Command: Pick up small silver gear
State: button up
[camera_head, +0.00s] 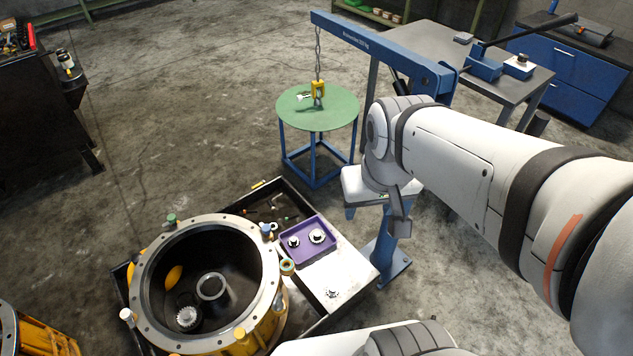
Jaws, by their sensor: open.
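Several small silver gear-like parts are in view, and I cannot tell for sure which is the small silver gear. Two silver parts, left (293,241) and right (316,236), sit in the purple tray (304,259). Another silver part (332,292) stands on the pale bench top in front of the tray. A toothed silver gear (187,317) lies inside the yellow round housing (145,293). My gripper (400,226) hangs down at the end of my white arm, right of and above the tray, apart from all these parts. It is open and seen nearly edge-on; no held object shows.
A blue hoist (385,50) hangs its chain and yellow hook over a green round table (290,107). A grey workbench (415,42) stands behind my arm. A dark cabinet (40,110) is at the left. The floor between cabinet and green table is clear.

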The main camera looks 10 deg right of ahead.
aim_at(331, 290)
jog(key=u, duration=2.55)
jog(key=k, duration=1.05)
jog(key=z, duration=1.55)
jog(key=i, duration=0.5)
